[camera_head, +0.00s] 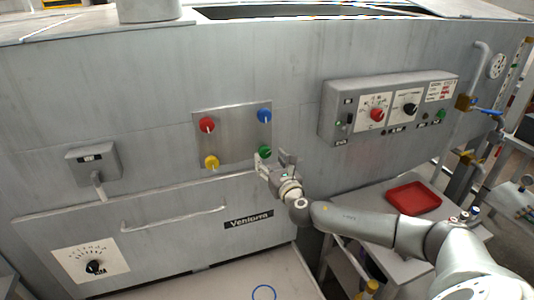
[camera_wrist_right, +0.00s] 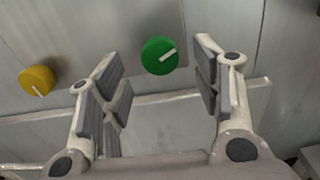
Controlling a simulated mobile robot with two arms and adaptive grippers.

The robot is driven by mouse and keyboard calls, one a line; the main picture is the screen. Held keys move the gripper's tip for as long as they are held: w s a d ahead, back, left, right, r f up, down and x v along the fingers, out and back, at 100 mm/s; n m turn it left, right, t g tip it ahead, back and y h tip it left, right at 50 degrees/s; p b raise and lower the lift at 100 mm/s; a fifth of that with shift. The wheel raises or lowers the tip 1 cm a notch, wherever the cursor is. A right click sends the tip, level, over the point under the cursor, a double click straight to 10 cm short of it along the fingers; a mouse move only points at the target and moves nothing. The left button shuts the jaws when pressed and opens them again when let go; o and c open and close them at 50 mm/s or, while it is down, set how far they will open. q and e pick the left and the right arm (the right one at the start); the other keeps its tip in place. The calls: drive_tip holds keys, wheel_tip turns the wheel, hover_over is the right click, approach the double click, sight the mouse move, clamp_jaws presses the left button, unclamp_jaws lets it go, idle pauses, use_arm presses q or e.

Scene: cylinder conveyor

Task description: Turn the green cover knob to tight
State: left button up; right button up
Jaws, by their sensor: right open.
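The green knob (camera_head: 265,152) is at the lower right corner of a metal plate (camera_head: 235,137) on the grey machine front. In the right wrist view the green knob (camera_wrist_right: 160,56) shows a white pointer line slanting toward the upper right. My right gripper (camera_head: 271,158) is in front of the knob and partly covers it in the head view. In the right wrist view my right gripper (camera_wrist_right: 162,80) is open, with one finger on each side of the knob and visible gaps between. Nothing is held. My left gripper is not in view.
The yellow knob (camera_head: 211,162), red knob (camera_head: 207,125) and blue knob (camera_head: 264,115) share the plate. A control box (camera_head: 345,120) sticks out to the right. A drawer handle (camera_head: 175,219) runs below. A red tray (camera_head: 413,198) stands on a side table.

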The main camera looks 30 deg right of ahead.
sight(266, 154)
drive_tip(key=shift+x, duration=1.75)
drive_tip(key=c, duration=1)
drive_tip(key=shift+c, duration=0.2)
